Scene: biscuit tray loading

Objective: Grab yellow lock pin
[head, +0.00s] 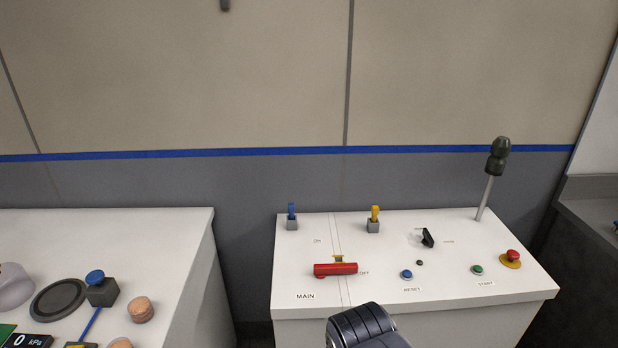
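A yellow pin (375,213) stands upright in a small grey block (373,227) at the back middle of the white control panel (450,283). It looks like the yellow lock pin. A small yellow bracket (339,258) also shows just behind the red MAIN handle (335,269). A dark rounded part of my arm shows at the bottom edge, in front of the panel. My gripper's fingers are not in view.
A blue pin (291,211) stands in a like block to the left. The panel carries a black knob (428,238), blue (406,274), green (478,270) and red (512,256) buttons, and a tall lever (496,160). A gap separates the left cabinet (185,235).

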